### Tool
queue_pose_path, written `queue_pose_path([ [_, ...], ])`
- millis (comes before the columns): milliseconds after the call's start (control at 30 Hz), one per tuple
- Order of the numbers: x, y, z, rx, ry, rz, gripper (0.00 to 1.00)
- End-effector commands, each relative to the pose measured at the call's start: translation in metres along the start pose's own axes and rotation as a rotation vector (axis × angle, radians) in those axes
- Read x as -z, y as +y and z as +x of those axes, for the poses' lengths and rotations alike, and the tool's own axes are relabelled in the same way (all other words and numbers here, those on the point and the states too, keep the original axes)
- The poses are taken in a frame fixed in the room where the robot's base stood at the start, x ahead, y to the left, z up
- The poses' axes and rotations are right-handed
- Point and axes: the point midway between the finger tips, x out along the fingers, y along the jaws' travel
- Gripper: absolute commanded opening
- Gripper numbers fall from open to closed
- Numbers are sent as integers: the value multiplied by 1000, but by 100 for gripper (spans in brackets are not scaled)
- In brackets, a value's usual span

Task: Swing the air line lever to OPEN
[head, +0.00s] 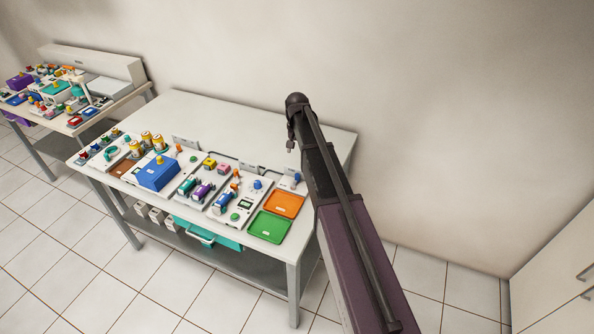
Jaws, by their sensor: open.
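Several small panels and devices stand along the front of a white table (250,115). The air line lever cannot be told for sure at this size. Small upright handles that could be it are a blue one (296,179) on a white plate at the right end and an orange one (236,176) near the middle right. No OPEN marking can be read. My gripper (290,146) is small and dark at the far end of my arm, above the table's right part. It appears apart from the panels and empty; its fingers are hardly visible.
An orange tray (284,205) and a green tray (269,227) lie at the table's right end. A blue box (158,174) stands at the left. Another loaded table (130,96) stands far left. The table's back is mostly clear.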

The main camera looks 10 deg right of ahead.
Motion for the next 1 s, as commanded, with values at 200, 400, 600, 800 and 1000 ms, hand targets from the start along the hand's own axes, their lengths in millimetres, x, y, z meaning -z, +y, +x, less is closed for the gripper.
queue_pose_path([
  [200, 0, 0, -2, 0, 0, -12, 63],
  [400, 0, 0, -2, 0, 0, -11, 63],
  [600, 0, 0, 1, 0, 0, -11, 63],
  [800, 0, 0, 11, 0, 0, -11, 63],
  [1000, 0, 0, 25, 0, 0, -11, 63],
])
